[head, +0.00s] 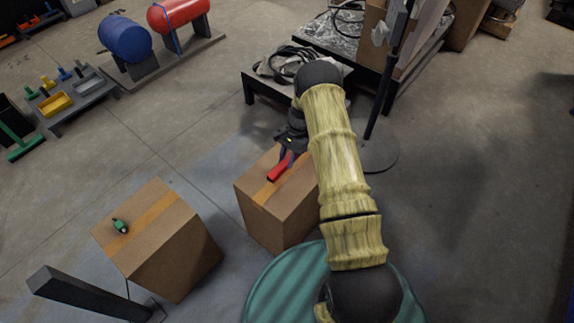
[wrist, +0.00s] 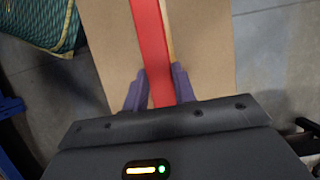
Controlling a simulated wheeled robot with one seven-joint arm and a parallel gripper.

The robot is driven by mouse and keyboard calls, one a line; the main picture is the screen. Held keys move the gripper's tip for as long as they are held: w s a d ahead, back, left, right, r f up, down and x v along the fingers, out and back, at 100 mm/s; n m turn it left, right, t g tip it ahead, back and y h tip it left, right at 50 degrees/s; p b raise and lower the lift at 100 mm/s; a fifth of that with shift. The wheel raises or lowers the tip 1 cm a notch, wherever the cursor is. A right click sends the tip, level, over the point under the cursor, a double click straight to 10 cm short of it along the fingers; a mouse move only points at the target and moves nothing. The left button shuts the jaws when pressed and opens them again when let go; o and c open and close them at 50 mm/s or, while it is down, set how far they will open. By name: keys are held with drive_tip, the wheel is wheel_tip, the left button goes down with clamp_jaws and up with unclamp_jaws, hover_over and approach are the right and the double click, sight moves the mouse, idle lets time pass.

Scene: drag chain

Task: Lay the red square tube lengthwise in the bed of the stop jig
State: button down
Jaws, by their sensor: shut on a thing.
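The red square tube (head: 279,168) is over the top of the right-hand cardboard box (head: 275,225). It also shows in the wrist view (wrist: 151,40), running up out of the top of the picture. My gripper (head: 287,158) is shut on the tube, with its purple fingers on either side of it in the wrist view (wrist: 160,82). I cannot tell whether the tube touches the box. I cannot make out the stop jig for certain in either view.
A second cardboard box (head: 165,245) with a small green object (head: 120,226) stands to the left. A dark post (head: 90,293) is at front left. A low grey stand (head: 75,98) with a yellow tray is at far left. Blue (head: 125,38) and red (head: 180,12) tanks stand behind.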

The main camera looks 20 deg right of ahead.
drive_tip(key=shift+f, duration=1.9)
drive_tip(key=shift+f+b, duration=0.2)
drive_tip(key=shift+b, duration=0.15)
drive_tip(key=c, duration=1.1)
unclamp_jaws()
drive_tip(key=shift+c, duration=0.2)
drive_tip(key=shift+r, duration=0.1)
drive_tip(key=p+v, duration=0.1)
drive_tip(key=v, duration=1.1)
drive_tip(key=shift+a+r, duration=0.1)
drive_tip(key=shift+r, duration=0.05)
drive_tip(key=shift+r, duration=0.1)
